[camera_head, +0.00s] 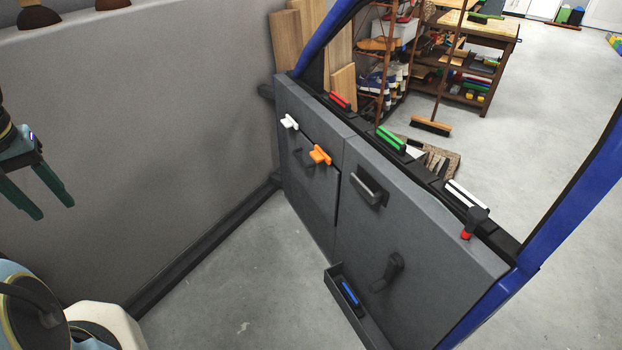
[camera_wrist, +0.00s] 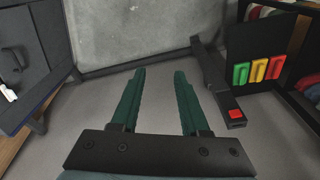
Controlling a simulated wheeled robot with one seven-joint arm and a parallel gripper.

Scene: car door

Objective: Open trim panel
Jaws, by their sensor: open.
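The car door has a blue frame (camera_head: 575,185) and dark grey trim on its inner side. A smaller grey trim panel (camera_head: 312,195) is at its left, with a white clip (camera_head: 290,122), an orange clip (camera_head: 320,155) and a dark handle partly behind the orange clip. A larger grey panel (camera_head: 415,235) is to its right, with a pull handle (camera_head: 370,188) and a crank-like lever (camera_head: 388,272). A dark seam separates the two panels. My gripper (camera_head: 54,208) is at the far left, well away from the door. In the wrist view my gripper (camera_wrist: 159,73) is open and empty, its green fingers apart.
Red (camera_head: 340,101), green (camera_head: 391,139) and white (camera_head: 466,193) tools lie along the door's top ledge. A low dark bin (camera_head: 340,305) holding a blue item juts out below. A grey wall (camera_head: 160,130) stands at the left. Bare floor (camera_head: 240,300) lies between.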

